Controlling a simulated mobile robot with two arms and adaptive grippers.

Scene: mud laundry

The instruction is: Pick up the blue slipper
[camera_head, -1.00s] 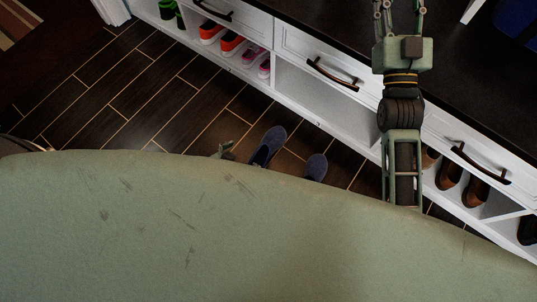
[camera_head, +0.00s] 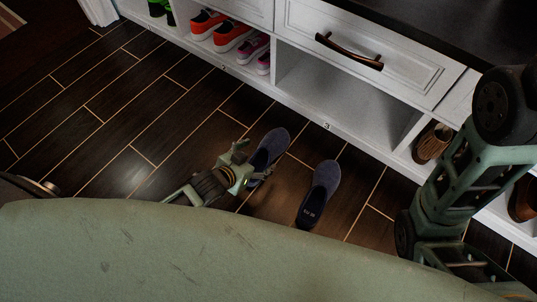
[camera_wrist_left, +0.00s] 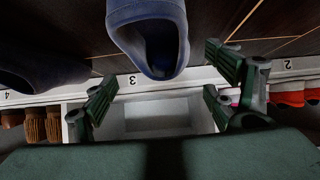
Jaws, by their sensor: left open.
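Two blue slippers lie side by side on the dark floor in the head view: the left slipper (camera_head: 268,150) and the right slipper (camera_head: 319,193). My left gripper (camera_head: 251,170) is open beside the left slipper, at its lower left part. In the left wrist view, one blue slipper (camera_wrist_left: 150,30) shows its opening close ahead, between and beyond the open fingers (camera_wrist_left: 165,90). The other slipper (camera_wrist_left: 40,68) is at the left edge of that view. I cannot tell whether any finger touches a slipper. My right gripper is outside the frames; only my right arm shows.
A white shoe cabinet (camera_head: 328,127) runs along the back, with an empty numbered compartment behind the slippers. Orange shoes (camera_head: 232,31), pink shoes (camera_head: 255,45) and brown shoes (camera_head: 433,143) stand in its other compartments. The tiled floor (camera_head: 120,110) to the left is clear.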

